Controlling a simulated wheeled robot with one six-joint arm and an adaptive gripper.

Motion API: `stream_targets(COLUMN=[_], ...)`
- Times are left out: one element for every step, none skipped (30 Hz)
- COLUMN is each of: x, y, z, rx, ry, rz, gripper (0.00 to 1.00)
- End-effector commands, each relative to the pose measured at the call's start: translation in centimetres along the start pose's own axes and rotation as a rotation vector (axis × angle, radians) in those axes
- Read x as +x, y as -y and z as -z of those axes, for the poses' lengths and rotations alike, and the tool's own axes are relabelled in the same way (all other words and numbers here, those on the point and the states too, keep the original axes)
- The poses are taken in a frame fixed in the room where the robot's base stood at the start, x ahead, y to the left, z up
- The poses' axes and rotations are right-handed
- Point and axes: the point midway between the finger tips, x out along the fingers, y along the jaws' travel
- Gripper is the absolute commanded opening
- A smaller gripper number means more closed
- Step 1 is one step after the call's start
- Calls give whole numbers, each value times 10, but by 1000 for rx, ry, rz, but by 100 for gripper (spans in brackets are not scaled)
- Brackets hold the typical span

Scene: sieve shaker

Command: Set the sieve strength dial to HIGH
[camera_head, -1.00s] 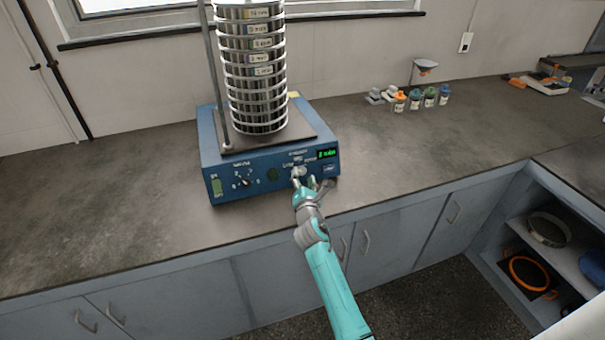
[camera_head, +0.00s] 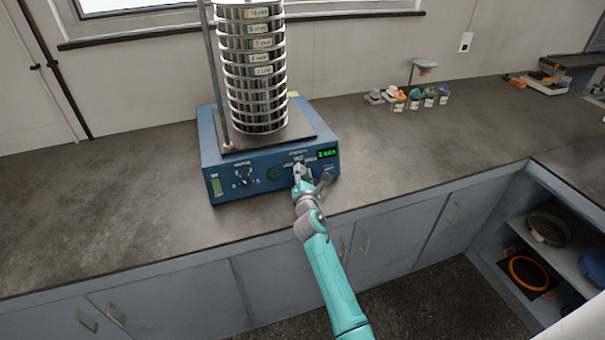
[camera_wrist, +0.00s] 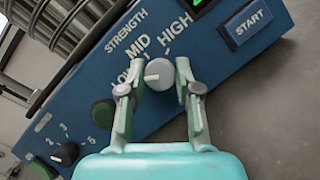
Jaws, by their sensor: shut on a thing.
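The sieve shaker (camera_head: 222,167) is a blue box on the counter with a tall stack of metal sieves (camera_head: 255,75) on top. Its strength dial (camera_wrist: 159,74) is a pale round knob below the labels LOW, MID and HIGH in the wrist view. A small mark on the knob's face seems to point left, towards LOW. My gripper (camera_wrist: 160,80) is shut on the knob, with one finger on each side. In the head view my gripper (camera_head: 299,172) is at the front panel and hides most of the dial.
The START button (camera_wrist: 246,20) is right of the dial, below a green display (camera_head: 327,154). A green round button (camera_wrist: 103,114) and another numbered dial (camera_wrist: 65,154) are to the left. Small bottles (camera_head: 414,98) stand farther right. The counter (camera_head: 110,190) left of the shaker is clear.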

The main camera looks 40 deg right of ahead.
Motion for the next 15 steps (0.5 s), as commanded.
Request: stream_targets(x=[0,0,0,0,0,0,0,0,0,0,0,0,0,0,0], y=[0,0,-1,-1,-1,-1,-1,-2,-2,-2,-2,-2,-2,-3,-3], z=[0,0,0,0,0,0,0,0,0,0,0,0,0,0,0], rx=[4,9,17,23,32,47,58,73,94,112,131,158,181,204,236], ry=[0,0,1,1,1,2,2,3,3,4,5,6,7,8,9], rz=[2,4,7,10,13,19,25,31,40,48,56,68,78,88,102], gripper=[0,0,0,0,0,0,0,0,0,0,0,0,0,0,0])
